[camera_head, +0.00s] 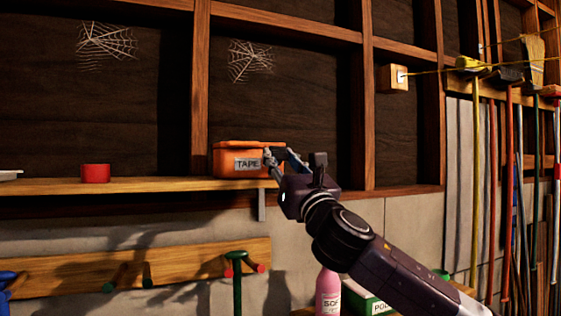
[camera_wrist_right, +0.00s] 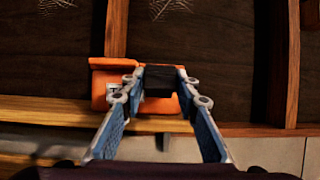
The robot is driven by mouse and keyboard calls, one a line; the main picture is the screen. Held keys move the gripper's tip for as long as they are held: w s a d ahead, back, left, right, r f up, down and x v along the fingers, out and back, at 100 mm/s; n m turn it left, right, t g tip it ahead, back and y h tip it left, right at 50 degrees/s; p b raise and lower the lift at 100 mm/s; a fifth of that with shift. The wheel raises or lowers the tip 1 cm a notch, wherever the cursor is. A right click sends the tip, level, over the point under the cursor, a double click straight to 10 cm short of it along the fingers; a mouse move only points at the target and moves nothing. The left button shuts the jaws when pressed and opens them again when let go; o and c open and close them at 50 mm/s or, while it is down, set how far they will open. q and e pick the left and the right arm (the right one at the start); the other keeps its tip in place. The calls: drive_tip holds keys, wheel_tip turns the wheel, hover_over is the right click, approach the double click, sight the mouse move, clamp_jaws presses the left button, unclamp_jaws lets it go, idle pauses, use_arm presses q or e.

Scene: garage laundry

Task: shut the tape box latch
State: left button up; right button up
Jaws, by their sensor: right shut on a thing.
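The orange tape box (camera_head: 228,160) stands on the wooden shelf in the head view, with a "TAPE" label on its front. It also shows in the wrist view (camera_wrist_right: 105,84), behind the fingers. My right gripper (camera_head: 270,158) is at the right part of the box's front. In the wrist view my right gripper (camera_wrist_right: 160,78) has its fingers drawn in around a dark block-shaped part at the box front, and it is shut on that part. The latch itself is hidden by the fingers, and I cannot tell its position. My left gripper is not in view.
The wooden shelf (camera_head: 150,186) runs along the wall, with a red cup (camera_head: 95,173) left of the box. Below are a peg rail (camera_head: 190,266), a pink bottle (camera_head: 328,292) and a green box (camera_head: 362,298). Long-handled tools (camera_head: 508,190) hang at right.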

drive_tip(key=shift+w+a+r+g+h, duration=0.15)
drive_tip(key=shift+r+g+h, duration=0.2)
drive_tip(key=shift+g, duration=0.4)
drive_tip(key=shift+w+d+r+g+h, duration=0.15)
drive_tip(key=shift+r+g, duration=0.25)
drive_tip(key=shift+g, duration=0.35)
drive_tip(key=shift+a, duration=0.1)
drive_tip(key=o, duration=1.1)
drive_tip(key=shift+o, duration=0.2)
drive_tip(key=v, duration=1.2)
drive_tip(key=shift+r, duration=0.15)
